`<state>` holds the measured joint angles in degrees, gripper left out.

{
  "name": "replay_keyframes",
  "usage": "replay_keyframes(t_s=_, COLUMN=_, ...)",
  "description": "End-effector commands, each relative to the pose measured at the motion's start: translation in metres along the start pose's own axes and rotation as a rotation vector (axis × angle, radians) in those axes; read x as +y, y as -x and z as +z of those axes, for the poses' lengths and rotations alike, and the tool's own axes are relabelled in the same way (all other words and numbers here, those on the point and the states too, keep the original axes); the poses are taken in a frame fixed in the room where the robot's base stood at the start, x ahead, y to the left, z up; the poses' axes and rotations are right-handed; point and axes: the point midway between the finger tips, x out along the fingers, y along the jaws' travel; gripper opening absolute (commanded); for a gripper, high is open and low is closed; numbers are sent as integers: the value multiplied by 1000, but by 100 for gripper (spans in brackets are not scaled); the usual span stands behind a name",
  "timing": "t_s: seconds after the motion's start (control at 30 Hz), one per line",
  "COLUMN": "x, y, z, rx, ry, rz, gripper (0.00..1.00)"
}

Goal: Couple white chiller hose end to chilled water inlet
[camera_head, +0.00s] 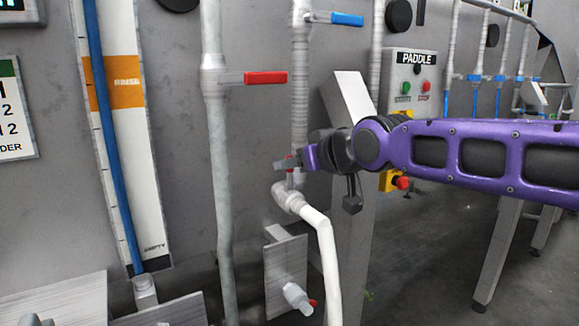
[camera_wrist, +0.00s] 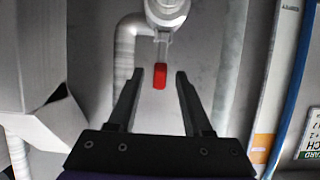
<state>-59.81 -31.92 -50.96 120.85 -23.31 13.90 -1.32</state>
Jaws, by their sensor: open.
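The white hose (camera_head: 328,255) hangs in the middle of the head view. Its upper end meets a pale elbow fitting (camera_head: 283,194); whether it is locked there I cannot tell. My gripper (camera_head: 284,165) is just above this fitting, reaching in from the right. In the wrist view my gripper (camera_wrist: 160,75) is open, with a small red lever (camera_wrist: 159,77) between its fingertips and no clear contact. The lever hangs from a pale round fitting (camera_wrist: 165,10). I cannot tell which label the inlet bears.
A bracket plate (camera_head: 285,270) carries a grey stub (camera_head: 297,297) low beside the hose. A red-handled valve (camera_head: 265,78) and a blue-handled valve (camera_head: 346,19) sit on pipes above. A slanted metal leg (camera_head: 350,95) and the paddle box (camera_head: 411,80) stand behind my arm.

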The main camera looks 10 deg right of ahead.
Motion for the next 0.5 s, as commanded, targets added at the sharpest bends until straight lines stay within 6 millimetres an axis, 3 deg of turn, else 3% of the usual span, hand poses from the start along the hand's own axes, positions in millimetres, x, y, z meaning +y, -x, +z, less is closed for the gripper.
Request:
replay_keyframes(t_s=0.2, x=-1, y=-18, z=0, rx=0, ry=1, rz=-1, gripper=50)
replay_keyframes(t_s=0.5, x=0, y=-21, z=0, rx=1, ry=0, rz=1, gripper=50)
